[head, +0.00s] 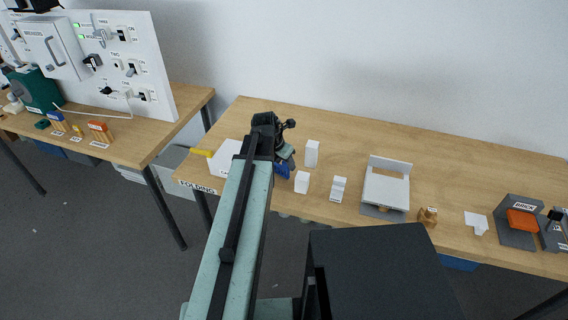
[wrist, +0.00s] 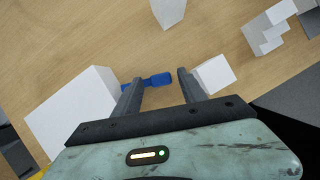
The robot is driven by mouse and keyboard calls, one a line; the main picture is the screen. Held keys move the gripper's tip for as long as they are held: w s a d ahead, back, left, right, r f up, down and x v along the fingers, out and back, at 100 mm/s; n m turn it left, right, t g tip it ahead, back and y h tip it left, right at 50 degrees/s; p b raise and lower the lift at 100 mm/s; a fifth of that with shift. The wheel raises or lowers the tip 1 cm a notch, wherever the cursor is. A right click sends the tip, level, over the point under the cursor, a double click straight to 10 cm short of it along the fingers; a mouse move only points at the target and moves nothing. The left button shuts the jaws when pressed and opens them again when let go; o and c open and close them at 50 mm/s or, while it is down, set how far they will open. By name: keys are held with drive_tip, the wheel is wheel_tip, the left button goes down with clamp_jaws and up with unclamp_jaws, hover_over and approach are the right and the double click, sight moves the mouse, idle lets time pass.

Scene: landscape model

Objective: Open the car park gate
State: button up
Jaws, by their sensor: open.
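A white block (head: 222,160) with a partly hidden label starting "CA" stands at the left front of the table, and a yellow bar (head: 202,153) sticks out to its left. A large white block (wrist: 72,112) fills the left of the wrist view, with a sliver of yellow (wrist: 40,173) at the bottom corner. My gripper (wrist: 160,76) is open and empty, pointing down to the right of that block. A narrow blue piece (wrist: 157,80) shows between and behind the fingers. It also shows under my gripper in the head view (head: 283,169); its height is unclear.
Small white blocks (head: 312,153) and (head: 302,182) stand right of my gripper, with a white stepped block (head: 338,188) and a grey-white tray (head: 386,188) farther right. Bare wood lies behind them. A switch panel (head: 95,60) stands on the left table.

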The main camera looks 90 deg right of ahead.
drive_tip(key=p+v, duration=0.7)
drive_tip(key=shift+r, duration=0.35)
drive_tip(key=shift+w+a, duration=0.1)
drive_tip(key=shift+a, duration=0.05)
